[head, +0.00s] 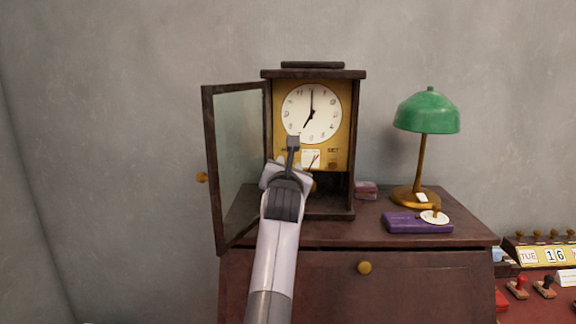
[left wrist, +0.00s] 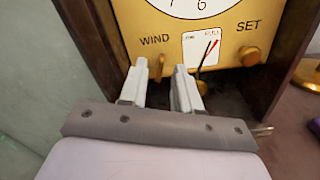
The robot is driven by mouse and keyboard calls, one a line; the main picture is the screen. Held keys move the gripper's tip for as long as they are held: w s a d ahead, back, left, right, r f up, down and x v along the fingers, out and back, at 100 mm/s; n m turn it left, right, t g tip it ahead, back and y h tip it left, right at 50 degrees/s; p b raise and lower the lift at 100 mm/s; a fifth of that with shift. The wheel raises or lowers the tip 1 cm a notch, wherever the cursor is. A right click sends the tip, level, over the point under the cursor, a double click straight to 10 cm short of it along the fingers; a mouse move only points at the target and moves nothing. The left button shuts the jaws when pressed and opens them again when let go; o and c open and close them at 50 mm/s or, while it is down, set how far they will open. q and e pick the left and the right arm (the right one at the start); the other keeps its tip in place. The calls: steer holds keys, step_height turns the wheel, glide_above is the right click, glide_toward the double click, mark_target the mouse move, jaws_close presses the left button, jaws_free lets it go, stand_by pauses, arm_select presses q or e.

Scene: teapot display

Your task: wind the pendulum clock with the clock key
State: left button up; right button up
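The pendulum clock (head: 313,112) stands on a dark cabinet, its glass door (head: 238,150) swung open to the left. Its white dial sits above a gold panel marked WIND and SET (left wrist: 222,30). My left gripper (head: 293,145) is in front of the lower panel. In the left wrist view its two fingers (left wrist: 162,80) are apart, just below the WIND label. A small brass piece (left wrist: 160,67) shows between the fingertips; it may be the clock key at the winding point, but it is mostly hidden. My right gripper is not in view.
A brass knob (left wrist: 250,57) sits under SET, beside a small indicator card (left wrist: 201,46). To the right stand a green lamp (head: 427,112) and a purple box (head: 403,223) with a white disc on it. The open door is close on the arm's left.

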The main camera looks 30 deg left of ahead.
arm_select(q)
steer(key=shift+w+a, duration=0.2)
steer(key=shift+w, duration=0.05)
steer(key=shift+c, duration=0.3)
jaws_close()
steer(key=m+p, duration=0.6)
steer(key=m, duration=1.3)
steer(key=shift+m, duration=0.3)
